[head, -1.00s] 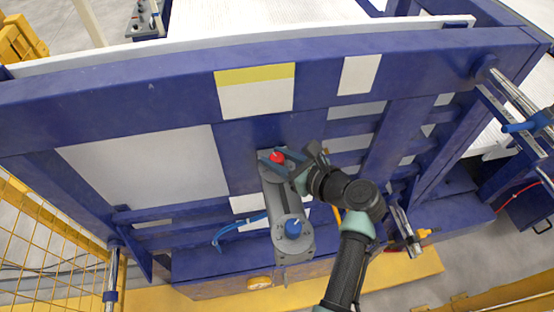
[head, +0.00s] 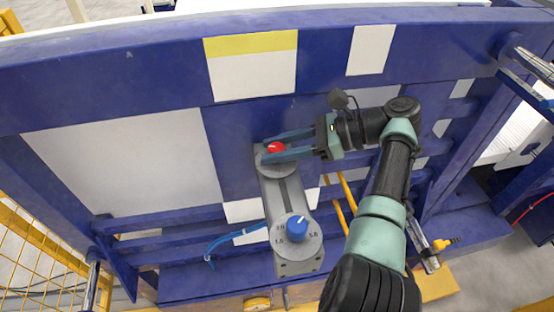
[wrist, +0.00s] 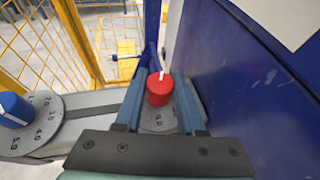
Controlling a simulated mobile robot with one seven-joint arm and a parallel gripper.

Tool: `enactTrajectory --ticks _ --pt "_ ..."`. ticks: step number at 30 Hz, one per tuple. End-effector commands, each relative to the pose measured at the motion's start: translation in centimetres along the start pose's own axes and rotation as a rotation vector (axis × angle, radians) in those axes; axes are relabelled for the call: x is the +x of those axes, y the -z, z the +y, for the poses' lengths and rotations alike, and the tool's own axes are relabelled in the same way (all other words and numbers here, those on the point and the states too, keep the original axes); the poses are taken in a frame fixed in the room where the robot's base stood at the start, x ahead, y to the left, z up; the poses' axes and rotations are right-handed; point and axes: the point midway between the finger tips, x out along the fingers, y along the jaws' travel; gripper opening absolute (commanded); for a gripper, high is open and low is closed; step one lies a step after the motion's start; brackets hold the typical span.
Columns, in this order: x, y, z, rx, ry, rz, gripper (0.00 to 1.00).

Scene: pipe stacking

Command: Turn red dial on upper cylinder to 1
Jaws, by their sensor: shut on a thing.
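The red dial (head: 275,147) with a white pointer mark sits on the upper grey round cylinder end (head: 268,165) in the head view. My gripper (head: 268,149) reaches in from the right, one finger on each side of the dial, and is shut on it. In the wrist view the red dial (wrist: 159,90) stands between the two blue-grey fingers, its white mark near the top toward the far side. The number plate under it is mostly hidden by the fingers and dial; only a few digits show below it, too small to read surely.
A blue dial (head: 297,228) on a numbered plate is at the cylinder body's lower end, with a blue hose (head: 235,238) beside it. The blue frame (head: 330,95) with white panels rises behind. A yellow mesh fence (head: 35,245) stands at the left.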

Motion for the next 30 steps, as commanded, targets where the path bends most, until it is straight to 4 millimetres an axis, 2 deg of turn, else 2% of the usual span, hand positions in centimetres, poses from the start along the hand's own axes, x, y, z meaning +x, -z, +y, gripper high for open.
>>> enactTrajectory --ticks 1,12,30 --pt "0.23 0.51 -0.03 -0.007 -0.017 0.002 0.00" --pt "0.16 0.34 0.01 -0.038 -0.098 0.003 0.00" --pt "0.13 0.25 0.08 -0.044 -0.122 0.005 0.00"
